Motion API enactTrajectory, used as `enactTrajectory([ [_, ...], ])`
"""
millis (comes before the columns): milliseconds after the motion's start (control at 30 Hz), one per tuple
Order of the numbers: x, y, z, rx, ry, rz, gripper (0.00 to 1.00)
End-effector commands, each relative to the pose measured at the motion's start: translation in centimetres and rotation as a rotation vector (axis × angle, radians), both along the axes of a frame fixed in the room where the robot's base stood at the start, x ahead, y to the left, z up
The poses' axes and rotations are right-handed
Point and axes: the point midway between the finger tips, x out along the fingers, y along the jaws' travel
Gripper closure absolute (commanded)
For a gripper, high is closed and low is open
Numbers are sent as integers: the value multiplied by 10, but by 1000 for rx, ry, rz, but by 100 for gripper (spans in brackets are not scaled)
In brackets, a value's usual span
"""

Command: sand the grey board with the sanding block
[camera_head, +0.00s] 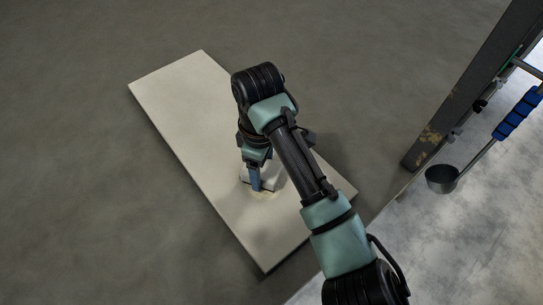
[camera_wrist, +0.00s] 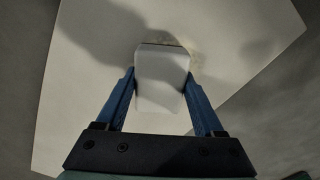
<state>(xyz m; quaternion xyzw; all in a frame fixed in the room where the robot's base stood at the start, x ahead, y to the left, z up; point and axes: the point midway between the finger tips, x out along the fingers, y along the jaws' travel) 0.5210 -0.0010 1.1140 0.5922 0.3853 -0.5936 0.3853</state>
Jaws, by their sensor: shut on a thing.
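The grey board (camera_head: 190,103) is a long pale rectangle lying at a slant on the darker floor. It also fills most of the wrist view (camera_wrist: 80,110). My gripper (camera_head: 257,180) is over the lower half of the board, its blue fingers pointing down. In the wrist view my gripper (camera_wrist: 161,84) is shut on the sanding block (camera_wrist: 162,68), a pale block with a finger on each side. The block is at the board's surface; whether it touches is hard to tell. In the head view the block (camera_head: 273,180) is partly hidden by my gripper.
A dark, worn post (camera_head: 440,130) stands at the right. A lighter floor area (camera_head: 440,245) lies at lower right. The floor left of the board is clear.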

Motion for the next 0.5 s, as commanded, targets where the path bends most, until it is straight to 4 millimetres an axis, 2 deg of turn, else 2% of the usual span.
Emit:
enactTrajectory([
  [167, -5, 7, 1, 0, -1, -1, 75],
  [500, -6, 8, 1, 0, -1, -1, 75],
])
